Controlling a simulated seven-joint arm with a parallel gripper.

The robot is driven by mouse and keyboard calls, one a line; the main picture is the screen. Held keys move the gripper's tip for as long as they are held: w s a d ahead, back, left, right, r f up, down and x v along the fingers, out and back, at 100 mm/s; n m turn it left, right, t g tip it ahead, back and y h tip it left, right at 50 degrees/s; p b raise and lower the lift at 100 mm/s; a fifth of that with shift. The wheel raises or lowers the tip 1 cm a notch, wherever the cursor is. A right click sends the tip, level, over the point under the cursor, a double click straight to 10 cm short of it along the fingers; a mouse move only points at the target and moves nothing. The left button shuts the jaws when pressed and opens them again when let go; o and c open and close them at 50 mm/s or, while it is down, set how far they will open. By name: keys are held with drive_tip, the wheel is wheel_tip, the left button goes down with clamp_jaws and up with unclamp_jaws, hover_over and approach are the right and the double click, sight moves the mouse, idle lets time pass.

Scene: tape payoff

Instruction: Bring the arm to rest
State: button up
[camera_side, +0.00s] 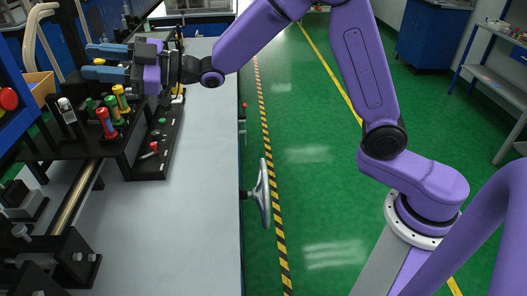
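My gripper (88,60) is at the upper left in the side view, pointing left, above the black rack (70,147) on the bench. Its two blue fingers are spread with a gap between them. It looks open, and I see nothing held in it. My purple arm reaches in from the right and is raised over the aisle and bench.
The grey bench top (195,200) is clear right of the rack. A black tray (152,150) holds a small red-tipped item. A handwheel (264,192) sticks out from the bench side. Black fixtures (62,262) and a metal rod (76,198) fill the lower left.

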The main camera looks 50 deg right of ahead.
drive_tip(key=s+d+f+m+g+h, duration=0.2)
drive_tip(key=s+d+f+g+h, duration=0.1)
drive_tip(key=s+d+f+h, duration=0.4)
drive_tip(key=s+d+f+m+g+h, duration=0.25)
drive_tip(key=s+f, duration=0.35)
drive_tip(key=s, duration=0.4)
drive_tip(key=s+d+f+g+h, duration=0.2)
drive_tip(key=s+d+g+h, duration=0.1)
drive_tip(key=s+d, duration=0.5)
drive_tip(key=s+d+f+g+h, duration=0.3)
drive_tip(key=s+d, duration=0.5)
drive_tip(key=s, duration=0.5)
drive_tip(key=shift+s+d+f+h, duration=0.2)
drive_tip(key=shift+d+h, duration=0.15)
drive_tip(key=shift+h, duration=0.2)
